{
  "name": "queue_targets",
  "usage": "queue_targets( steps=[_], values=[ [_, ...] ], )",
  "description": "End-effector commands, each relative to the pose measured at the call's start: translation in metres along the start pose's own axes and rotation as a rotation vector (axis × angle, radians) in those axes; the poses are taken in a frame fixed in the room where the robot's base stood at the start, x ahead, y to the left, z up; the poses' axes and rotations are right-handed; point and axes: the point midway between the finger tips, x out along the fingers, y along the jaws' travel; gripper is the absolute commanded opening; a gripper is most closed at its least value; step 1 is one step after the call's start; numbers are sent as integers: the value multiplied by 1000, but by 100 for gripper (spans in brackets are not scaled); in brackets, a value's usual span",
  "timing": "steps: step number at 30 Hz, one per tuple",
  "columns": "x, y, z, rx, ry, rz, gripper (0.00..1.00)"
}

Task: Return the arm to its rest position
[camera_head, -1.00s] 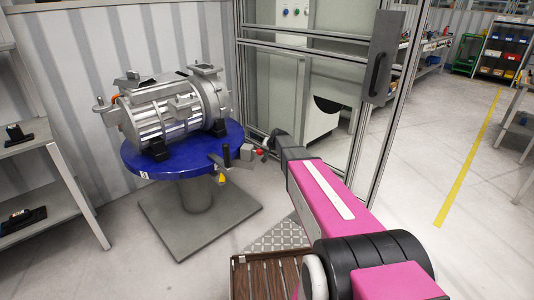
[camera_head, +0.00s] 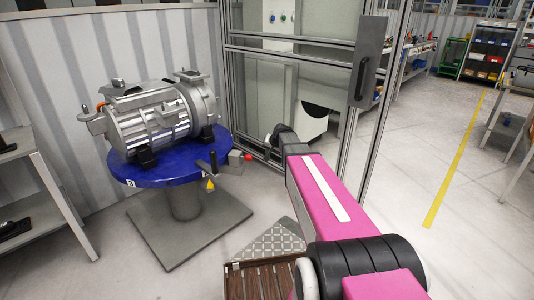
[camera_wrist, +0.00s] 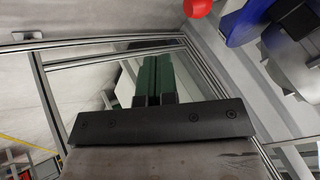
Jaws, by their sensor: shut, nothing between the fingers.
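My arm (camera_head: 328,200), pink with a white strip, reaches forward from the lower right in the head view. Its far end is near the cage frame, to the right of the blue round table. My gripper's fingers are hidden in the head view. In the wrist view my gripper (camera_wrist: 154,82) has its two dark green fingers pressed together, with nothing between them. The fingers point towards the metal frame and a pale panel.
A grey drive unit (camera_head: 155,118) sits on the blue round table (camera_head: 170,172), left of my arm. The aluminium frame (camera_head: 300,58) with its door stands close beside my arm's far end. Grey shelves (camera_head: 32,200) stand at left. Open floor (camera_head: 450,250) lies at right.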

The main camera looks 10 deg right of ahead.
Motion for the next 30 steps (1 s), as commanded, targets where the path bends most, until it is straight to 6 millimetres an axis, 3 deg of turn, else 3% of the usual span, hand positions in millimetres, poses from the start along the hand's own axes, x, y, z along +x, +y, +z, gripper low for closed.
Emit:
queue_targets(
  steps=[5,8,11,18,21,25,30],
  values=[
    [0,0,1,-1,-1,1,0],
    [-3,3,15,-12,-20,13,0],
    [-11,10,53,-46,-75,50,0],
    [-54,46,191,-182,-305,214,0],
    [-74,61,237,-230,-392,280,0],
    [-95,75,277,-273,-474,343,0],
    [-105,82,294,-297,-517,380,0]
  ],
)
